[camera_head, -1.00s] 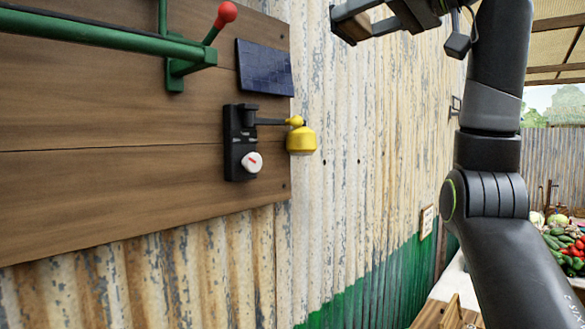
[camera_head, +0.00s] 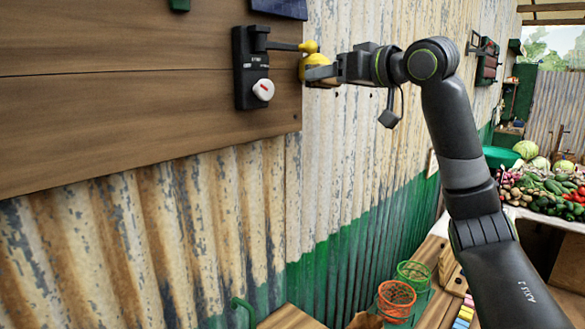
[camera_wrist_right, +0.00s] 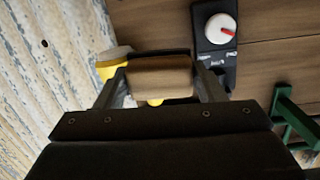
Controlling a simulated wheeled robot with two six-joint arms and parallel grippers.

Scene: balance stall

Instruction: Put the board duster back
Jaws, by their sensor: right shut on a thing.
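The board duster shows in the right wrist view as a wooden block (camera_wrist_right: 160,78) with a dark edge, between the two fingers. My right gripper (camera_head: 322,74) is shut on it, in front of the wall beside the yellow bell-shaped piece (camera_head: 308,62). In the head view the duster is mostly hidden by the gripper. I cannot tell whether it touches the yellow piece, which also shows behind the fingers in the wrist view (camera_wrist_right: 108,70). My left gripper is not in view.
A black switch box (camera_head: 250,68) with a white knob (camera_head: 263,90) and a lever is on the wooden board (camera_head: 130,110). Vegetables (camera_head: 550,192) lie on a table at right.

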